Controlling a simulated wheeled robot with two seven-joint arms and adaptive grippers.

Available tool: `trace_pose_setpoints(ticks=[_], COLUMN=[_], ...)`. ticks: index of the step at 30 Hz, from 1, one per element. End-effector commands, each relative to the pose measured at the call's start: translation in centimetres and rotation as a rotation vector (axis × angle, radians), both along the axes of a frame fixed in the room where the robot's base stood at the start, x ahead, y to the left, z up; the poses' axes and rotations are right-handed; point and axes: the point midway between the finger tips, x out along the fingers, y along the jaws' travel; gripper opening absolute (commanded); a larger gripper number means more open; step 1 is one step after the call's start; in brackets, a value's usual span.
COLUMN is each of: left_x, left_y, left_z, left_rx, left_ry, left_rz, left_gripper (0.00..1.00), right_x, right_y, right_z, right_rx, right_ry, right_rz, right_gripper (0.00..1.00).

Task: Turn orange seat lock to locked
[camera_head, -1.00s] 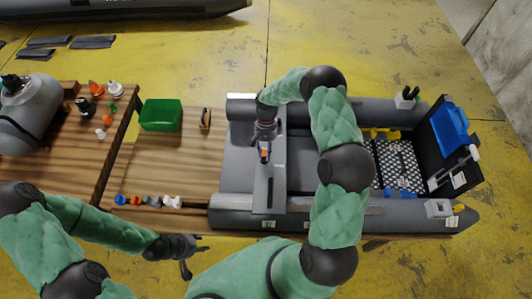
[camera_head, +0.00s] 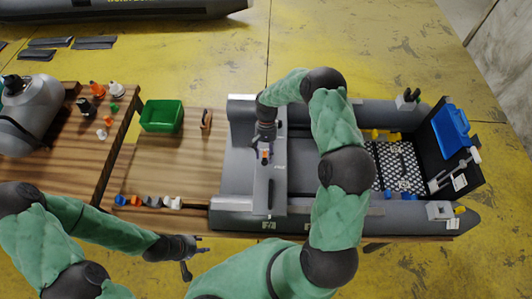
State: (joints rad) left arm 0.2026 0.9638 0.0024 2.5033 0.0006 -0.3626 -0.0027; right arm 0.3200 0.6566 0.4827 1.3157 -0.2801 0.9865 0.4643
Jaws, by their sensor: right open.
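The orange seat lock (camera_head: 265,153) is a small orange piece on the grey seat board (camera_head: 270,192) that lies across the inflatable boat. My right gripper (camera_head: 265,149) is directly over it, with its open fingers around or just above the lock. The fingers partly hide the lock, so I cannot tell its turn position or whether they touch it. My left gripper (camera_head: 200,246) is in front of the table's front edge, away from the boat. Its fingers look spread and empty.
The grey boat (camera_head: 340,214) lies on the wooden table, with a blue item (camera_head: 450,130) at its right end. A green bin (camera_head: 161,116) stands at the left. Several small coloured caps (camera_head: 150,201) line the table's front. A grey tank (camera_head: 28,115) is at far left.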

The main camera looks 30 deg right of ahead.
Motion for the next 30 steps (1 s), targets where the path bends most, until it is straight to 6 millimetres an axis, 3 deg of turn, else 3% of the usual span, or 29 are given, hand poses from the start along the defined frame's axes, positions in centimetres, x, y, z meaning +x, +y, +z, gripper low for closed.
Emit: trace_pose_setpoints(ticks=[5,19,30], left_x=[0.0,0.0,0.0], left_y=[0.0,0.0,0.0], left_z=[0.0,0.0,0.0], left_rx=[0.0,0.0,0.0], left_ry=[0.0,0.0,0.0], left_rz=[0.0,0.0,0.0], left_gripper=[0.4,0.4,0.4], right_x=[0.6,3.4,4.0], right_y=[-0.3,-1.9,-2.3], right_z=[1.3,9.2,11.1], right_rx=[-0.002,0.0,0.0], right_ry=[-0.004,-0.004,-0.001], right_rz=[-0.001,-0.001,0.001], right_gripper=[0.52,0.52,0.52])
